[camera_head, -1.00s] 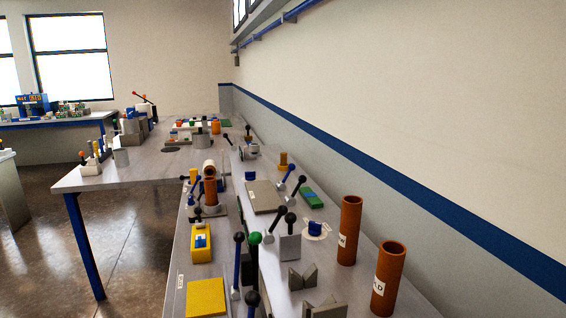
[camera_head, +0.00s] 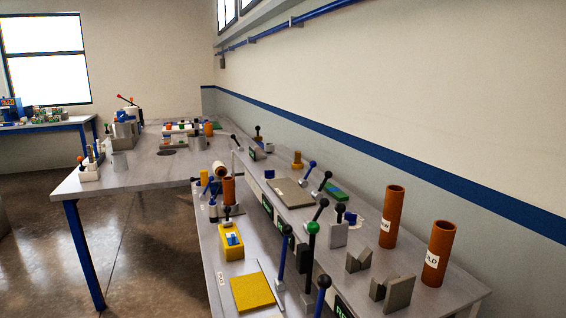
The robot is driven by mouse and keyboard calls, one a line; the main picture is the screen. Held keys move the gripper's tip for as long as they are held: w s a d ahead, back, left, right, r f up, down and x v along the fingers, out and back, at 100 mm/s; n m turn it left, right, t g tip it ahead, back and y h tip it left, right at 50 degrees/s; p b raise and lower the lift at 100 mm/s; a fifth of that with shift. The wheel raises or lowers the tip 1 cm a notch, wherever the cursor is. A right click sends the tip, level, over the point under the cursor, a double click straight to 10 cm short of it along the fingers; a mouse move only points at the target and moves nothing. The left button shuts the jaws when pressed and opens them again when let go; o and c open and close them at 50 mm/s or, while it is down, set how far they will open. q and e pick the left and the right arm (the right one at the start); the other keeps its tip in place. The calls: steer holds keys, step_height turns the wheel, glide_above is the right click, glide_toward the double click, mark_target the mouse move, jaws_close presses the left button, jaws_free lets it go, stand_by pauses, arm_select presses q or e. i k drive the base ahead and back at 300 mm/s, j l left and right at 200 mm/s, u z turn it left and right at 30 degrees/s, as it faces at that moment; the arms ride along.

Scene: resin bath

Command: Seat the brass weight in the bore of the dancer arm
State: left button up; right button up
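A small stepped, brass-coloured cylinder (camera_head: 297,161) stands on the raised shelf of the right bench, near the wall. It looks like the brass weight, but it is small at this distance. I cannot make out for certain which part is the dancer arm or its bore. Neither of my grippers shows in the head view.
Two tall brown tubes (camera_head: 391,216) (camera_head: 438,253) stand near the wall. Grey V-shaped blocks (camera_head: 398,293), a flat grey plate (camera_head: 290,193), a yellow pad (camera_head: 252,292) and a yellow box (camera_head: 231,241) occupy the bench. Open floor (camera_head: 150,262) lies to the left.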

mark_target(270, 149)
steer(key=i+j+z, duration=0.15)
steer(key=j, duration=0.4)
steer(key=i+j+z, duration=0.15)
steer(key=j, duration=0.45)
steer(key=i+j+z, duration=0.15)
steer(key=j, duration=0.4)
steer(key=j+z, duration=0.15)
steer(key=j, duration=0.45)
